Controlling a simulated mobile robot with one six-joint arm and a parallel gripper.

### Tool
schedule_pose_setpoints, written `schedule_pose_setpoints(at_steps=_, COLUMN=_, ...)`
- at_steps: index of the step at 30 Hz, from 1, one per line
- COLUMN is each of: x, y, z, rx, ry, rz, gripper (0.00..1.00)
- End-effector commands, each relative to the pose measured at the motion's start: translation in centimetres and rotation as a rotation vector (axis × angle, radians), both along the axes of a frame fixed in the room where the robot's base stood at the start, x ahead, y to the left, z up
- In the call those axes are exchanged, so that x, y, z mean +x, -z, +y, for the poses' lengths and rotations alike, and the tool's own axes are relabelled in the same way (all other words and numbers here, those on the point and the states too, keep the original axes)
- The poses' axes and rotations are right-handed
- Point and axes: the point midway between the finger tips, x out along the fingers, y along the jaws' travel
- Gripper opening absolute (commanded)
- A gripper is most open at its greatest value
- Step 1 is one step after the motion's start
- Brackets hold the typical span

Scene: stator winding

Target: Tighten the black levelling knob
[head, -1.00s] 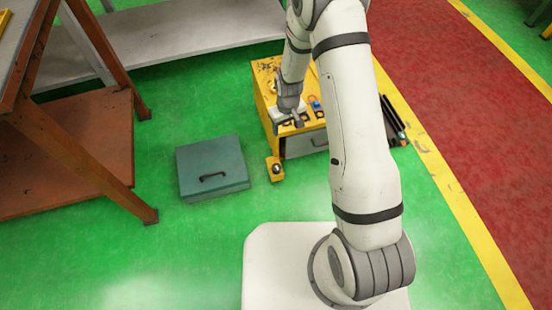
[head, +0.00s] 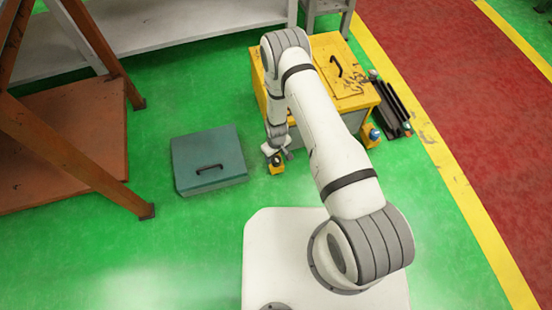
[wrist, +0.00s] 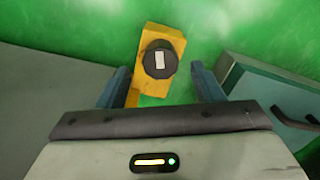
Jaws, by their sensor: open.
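The black levelling knob (wrist: 159,60) is round with a pale rectangular mark on top. It sits on a small yellow block (wrist: 153,32) on the green floor, seen from above in the wrist view. In the head view the yellow block (head: 277,168) stands in front of the yellow cabinet, partly hidden by my gripper. My gripper (wrist: 163,84) is open, with its two blue-grey fingers to the left and right below the knob in the picture. Nothing is seen between the fingertips except part of the block and floor. In the head view my gripper (head: 276,151) is just above the block.
A yellow cabinet (head: 355,101) stands behind the block, with black bars (head: 392,105) to its right. A teal box (head: 209,160) lies to the left on the floor. A rusty orange frame (head: 70,145) stands further left. Green floor is clear in front.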

Motion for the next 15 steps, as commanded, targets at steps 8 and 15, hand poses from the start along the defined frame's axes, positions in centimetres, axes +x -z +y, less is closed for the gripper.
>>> schedule_pose_setpoints(at_steps=8, x=0.0, y=2.5, z=0.1, rx=0.000, ry=-0.001, rz=0.000, gripper=0.61)
schedule_pose_setpoints(at_steps=15, x=0.0, y=2.5, z=0.1, rx=0.000, ry=-0.002, rz=0.000, gripper=0.61)
